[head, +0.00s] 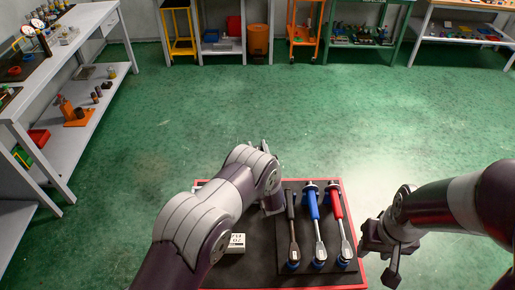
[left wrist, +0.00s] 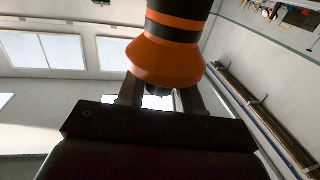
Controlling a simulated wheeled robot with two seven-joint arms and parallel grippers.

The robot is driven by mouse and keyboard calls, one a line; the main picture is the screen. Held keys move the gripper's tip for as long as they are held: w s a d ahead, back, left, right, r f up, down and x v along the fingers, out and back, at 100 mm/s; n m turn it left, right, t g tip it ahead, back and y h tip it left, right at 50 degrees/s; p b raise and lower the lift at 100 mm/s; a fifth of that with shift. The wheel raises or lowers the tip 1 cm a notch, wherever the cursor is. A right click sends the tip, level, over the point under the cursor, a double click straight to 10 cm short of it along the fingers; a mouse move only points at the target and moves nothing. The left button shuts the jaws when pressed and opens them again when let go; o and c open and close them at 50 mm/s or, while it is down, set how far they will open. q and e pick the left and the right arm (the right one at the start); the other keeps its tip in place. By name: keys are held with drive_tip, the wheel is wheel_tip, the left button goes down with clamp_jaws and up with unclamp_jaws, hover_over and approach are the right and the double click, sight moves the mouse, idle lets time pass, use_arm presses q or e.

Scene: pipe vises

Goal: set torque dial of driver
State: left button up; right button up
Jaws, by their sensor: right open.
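An orange and black driver (left wrist: 168,55) fills the upper middle of the left wrist view, its flared orange end close to my left gripper (left wrist: 160,98). The gripper's fingers stand on both sides of the driver's dark narrow end and appear shut on it; their tips are hidden behind the orange flare. In the head view my own left arm hides most of this gripper and the driver, and the torque dial cannot be made out. My right gripper (head: 389,252) is open and empty, just right of the red-edged tray (head: 355,272).
The dark-matted tray holds three tools with black (head: 291,212), blue (head: 313,205) and red (head: 336,206) handles, and a white block (head: 235,243) with printed figures. Benches (head: 75,60) and shelves stand at the left and back. The green floor (head: 340,110) between is clear.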

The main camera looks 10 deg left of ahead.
use_arm(q)
drive_tip(key=shift+m+t+h, duration=0.3)
drive_tip(key=shift+m+h, duration=0.1)
drive_tip(key=shift+h, duration=0.2)
idle(0.3)
drive_tip(key=shift+f+m+t+h+b, duration=0.15)
drive_tip(key=shift+m+t+h+b, duration=0.15)
drive_tip(key=shift+m+h+b, duration=0.75)
drive_tip(key=m+h, duration=0.1)
drive_tip(key=h, duration=0.2)
drive_tip(key=shift+r, duration=0.2)
drive_tip(key=o, duration=0.9)
drive_tip(key=shift+o, duration=0.2)
drive_tip(key=shift+s, duration=0.1)
